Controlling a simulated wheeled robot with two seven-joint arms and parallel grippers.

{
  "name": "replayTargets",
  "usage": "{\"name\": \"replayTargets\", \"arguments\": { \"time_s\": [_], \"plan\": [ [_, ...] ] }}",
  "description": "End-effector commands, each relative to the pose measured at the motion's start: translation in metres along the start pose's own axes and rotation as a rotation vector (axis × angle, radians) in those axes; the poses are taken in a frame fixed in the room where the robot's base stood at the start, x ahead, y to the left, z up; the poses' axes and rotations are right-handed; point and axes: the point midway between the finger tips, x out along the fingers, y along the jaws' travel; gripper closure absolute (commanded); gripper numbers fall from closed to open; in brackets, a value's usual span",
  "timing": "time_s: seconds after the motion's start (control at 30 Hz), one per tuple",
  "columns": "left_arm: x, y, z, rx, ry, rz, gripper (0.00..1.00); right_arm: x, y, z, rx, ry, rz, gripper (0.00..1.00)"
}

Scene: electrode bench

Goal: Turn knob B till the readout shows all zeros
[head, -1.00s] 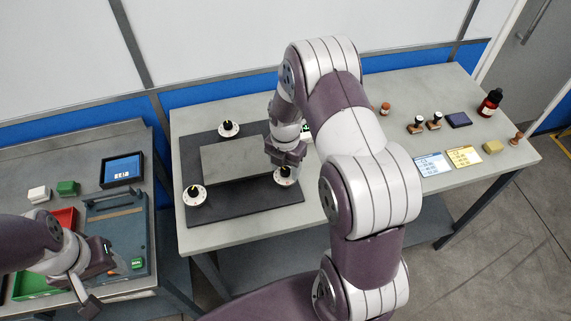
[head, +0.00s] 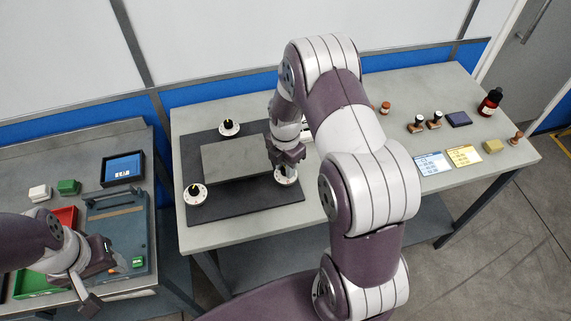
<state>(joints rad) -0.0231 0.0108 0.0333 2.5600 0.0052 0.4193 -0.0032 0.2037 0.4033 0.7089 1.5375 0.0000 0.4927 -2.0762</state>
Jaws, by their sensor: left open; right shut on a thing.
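Three black knobs on round white dials sit on a dark plate (head: 240,209): a back knob (head: 229,126), a front-left knob (head: 194,190), and one at the front right whose white dial (head: 286,180) shows under my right gripper (head: 286,169). The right gripper points down and is shut on that knob, which it mostly hides. I cannot read which knob is marked B. A blue screen (head: 123,168) in a black frame on the left bench may be the readout; its white characters are too small to read. My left gripper (head: 106,279) is open and empty over the left bench.
A grey block (head: 236,162) lies on the plate between the knobs. My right arm crosses the middle of the main table. Stamps (head: 416,125), cards (head: 464,157) and a dark red bottle (head: 490,102) stand at the right. Trays (head: 66,216) lie near my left gripper.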

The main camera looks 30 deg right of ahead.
Motion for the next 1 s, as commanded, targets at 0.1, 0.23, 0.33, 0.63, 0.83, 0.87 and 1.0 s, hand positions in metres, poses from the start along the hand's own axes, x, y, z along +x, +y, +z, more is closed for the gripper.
{"name": "replayTargets", "arguments": {
  "time_s": [0.1,0.23,0.33,0.63,0.83,0.87,1.0],
  "plan": [
    [-0.0015,0.0,-0.0002,0.0,0.0,0.0,0.45,-0.0011,0.0005,0.0005,0.108,-0.001,0.002,1.0],
    [-0.0024,0.0,-0.0003,0.0,0.0,0.0,0.45,-0.0013,0.0006,0.0006,0.232,-0.001,0.002,1.0],
    [-0.0031,0.0,-0.0004,0.0,0.0,0.0,0.45,-0.0013,0.0005,0.0006,0.327,-0.001,0.002,1.0],
    [-0.0048,0.0,-0.0006,0.0,0.0,0.0,0.45,-0.0012,0.0006,0.0007,0.612,-0.001,0.003,1.0],
    [-0.0058,0.0,-0.0007,0.0,0.0,0.0,0.45,-0.0013,0.0008,0.0008,0.802,-0.001,0.003,1.0],
    [-0.006,0.0,-0.0007,0.0,0.0,0.0,0.45,-0.0013,0.0008,0.0008,0.83,-0.001,0.004,1.0],
    [-0.0066,0.0,-0.0008,0.0,0.0,0.0,0.45,-0.0013,0.0008,0.0009,0.963,0.0,0.004,1.0]
  ]
}}
